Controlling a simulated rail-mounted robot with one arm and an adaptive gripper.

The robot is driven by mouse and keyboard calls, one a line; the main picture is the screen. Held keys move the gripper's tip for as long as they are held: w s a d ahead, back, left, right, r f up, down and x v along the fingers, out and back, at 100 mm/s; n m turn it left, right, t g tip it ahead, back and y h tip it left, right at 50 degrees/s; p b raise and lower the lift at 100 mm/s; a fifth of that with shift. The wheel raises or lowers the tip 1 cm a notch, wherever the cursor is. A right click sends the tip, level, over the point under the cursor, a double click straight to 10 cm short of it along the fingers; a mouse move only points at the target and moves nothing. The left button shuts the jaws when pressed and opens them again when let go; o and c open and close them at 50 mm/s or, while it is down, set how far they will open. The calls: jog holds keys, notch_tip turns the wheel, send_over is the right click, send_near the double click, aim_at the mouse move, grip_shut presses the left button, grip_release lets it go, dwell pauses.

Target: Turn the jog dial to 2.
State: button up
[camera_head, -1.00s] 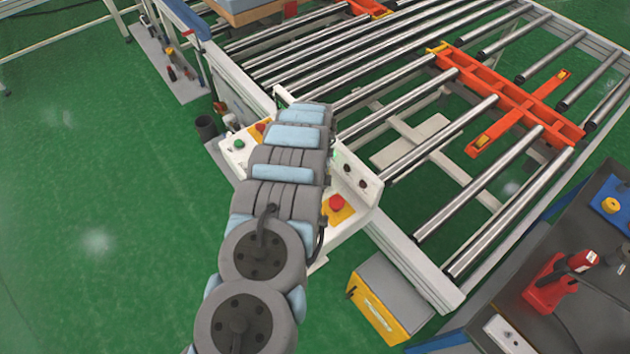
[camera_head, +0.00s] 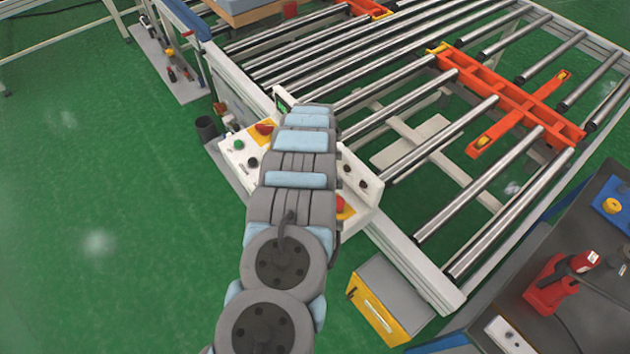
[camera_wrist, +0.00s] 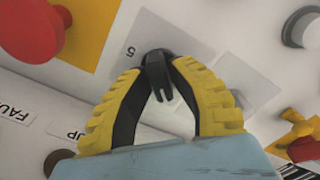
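The jog dial (camera_wrist: 158,72) is a black knob with a bar-shaped grip, on a pale plate with a "5" printed beside it in the wrist view. My gripper (camera_wrist: 157,70) has two yellow, ribbed fingers with black inner sides. The fingers lean in toward each other, with the dial between their tips. Whether the tips press on the dial is unclear. No "2" mark can be read. In the head view my arm covers the middle of the white control panel (camera_head: 362,206) and hides the dial and gripper.
In the wrist view a red button (camera_wrist: 28,28) on yellow is at upper left, a grey-white knob (camera_wrist: 305,28) at upper right, and a yellow switch (camera_wrist: 298,130) at lower right. In the head view a roller conveyor (camera_head: 440,140) lies behind the panel, and a yellow-fronted box (camera_head: 378,310) stands nearby.

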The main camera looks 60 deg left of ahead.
jog(key=shift+o, duration=1.2)
jog(key=shift+r, duration=0.1)
notch_tip(320, 180, up, 12)
dwell(0.6)
